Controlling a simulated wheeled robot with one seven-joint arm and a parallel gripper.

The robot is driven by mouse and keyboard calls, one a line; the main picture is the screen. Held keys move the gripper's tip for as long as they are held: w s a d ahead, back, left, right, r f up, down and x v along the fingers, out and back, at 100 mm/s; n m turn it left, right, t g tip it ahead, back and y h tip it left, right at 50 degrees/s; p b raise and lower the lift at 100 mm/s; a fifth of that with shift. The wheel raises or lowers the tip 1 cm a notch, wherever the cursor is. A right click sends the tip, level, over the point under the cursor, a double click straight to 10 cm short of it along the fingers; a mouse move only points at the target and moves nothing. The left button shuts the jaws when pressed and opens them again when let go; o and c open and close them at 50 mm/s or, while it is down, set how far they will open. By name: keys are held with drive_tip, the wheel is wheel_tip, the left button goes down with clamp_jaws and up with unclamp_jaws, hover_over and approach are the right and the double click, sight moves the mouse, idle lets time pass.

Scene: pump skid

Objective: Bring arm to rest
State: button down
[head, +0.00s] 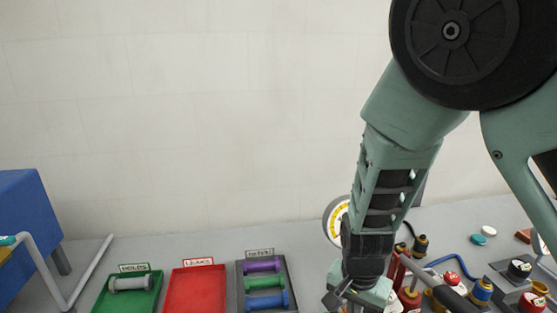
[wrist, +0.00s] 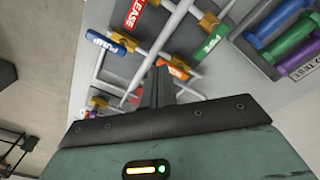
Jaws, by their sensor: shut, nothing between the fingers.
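My arm hangs down over the right half of the head view, and my gripper (head: 345,298) is low in that view, partly cut off by the bottom edge. In the wrist view my gripper (wrist: 158,80) has its dark fingers together with nothing between them. The fingertips are over or near the white pipework (wrist: 150,60), close to an orange-labelled part (wrist: 172,68). I cannot tell whether they touch it.
A green tray (head: 100,305) holds a grey piece, and a red tray (head: 195,290) is empty. A dark tray (head: 241,290) holds purple, green and blue pieces. A gauge (head: 333,222) stands behind my arm. Valves and fittings crowd the right. A blue block (head: 28,225) stands left.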

drive_tip(key=s+a+r+n+b, duration=0.1)
drive_tip(key=s+r+n+b, duration=0.2)
drive_tip(key=s+n, duration=0.4)
drive_tip(key=s+a+r+n+y+b, duration=0.1)
drive_tip(key=s+r+n+b, duration=0.2)
drive_tip(key=s+r+n, duration=0.3)
drive_tip(key=s+n, duration=0.2)
drive_tip(key=s, duration=0.2)
drive_tip(key=shift+s+a, duration=0.2)
drive_tip(key=shift+s, duration=0.2)
